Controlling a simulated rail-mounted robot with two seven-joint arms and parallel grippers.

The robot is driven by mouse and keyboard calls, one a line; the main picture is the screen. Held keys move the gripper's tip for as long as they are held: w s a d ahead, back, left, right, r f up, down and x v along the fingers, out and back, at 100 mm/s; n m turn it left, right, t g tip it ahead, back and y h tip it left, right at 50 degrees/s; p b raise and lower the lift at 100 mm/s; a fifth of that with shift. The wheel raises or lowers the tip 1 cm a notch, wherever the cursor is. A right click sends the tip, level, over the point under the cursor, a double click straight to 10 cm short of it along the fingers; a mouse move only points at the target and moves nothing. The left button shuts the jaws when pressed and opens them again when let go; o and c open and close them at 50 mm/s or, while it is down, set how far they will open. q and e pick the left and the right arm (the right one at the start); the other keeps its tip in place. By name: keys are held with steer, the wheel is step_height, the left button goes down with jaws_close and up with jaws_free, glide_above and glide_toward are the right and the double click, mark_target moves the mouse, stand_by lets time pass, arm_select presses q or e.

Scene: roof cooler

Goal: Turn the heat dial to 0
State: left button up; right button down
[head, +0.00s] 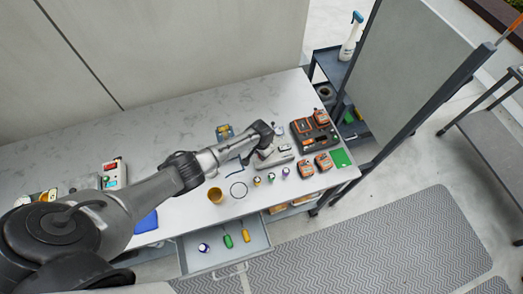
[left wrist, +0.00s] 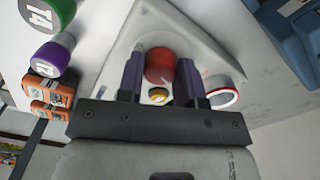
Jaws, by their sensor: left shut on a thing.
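A pale grey-white device (head: 284,154) stands on the worktable, right of the middle in the head view. In the left wrist view its tapering housing (left wrist: 195,48) fills the middle. A round red dial (left wrist: 160,66) is on it, between the two dark fingers of my left gripper (left wrist: 160,78). The fingers are shut on the red dial. A small yellow part (left wrist: 157,95) shows just below the dial, and a round white face with a red rim (left wrist: 224,97) is beside the right finger. The dial's marks are not readable. My right gripper is in neither view.
Small colour-capped bottles (head: 271,176) stand in front of the device. Orange battery packs (head: 305,168) and a charger (head: 313,128) are to the right. An open drawer (head: 213,261) juts out in front.

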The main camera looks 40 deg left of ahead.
arm_select(q)
steer(key=shift+r+n+p, duration=0.1)
steer(key=shift+n+p, duration=0.75)
steer(key=shift+n, duration=1.35)
steer(key=o, duration=0.9)
steer(key=shift+r, duration=0.4)
step_height(320, 180, up, 13)
steer(key=shift+f+p, duration=0.1)
steer(key=shift+p, duration=1)
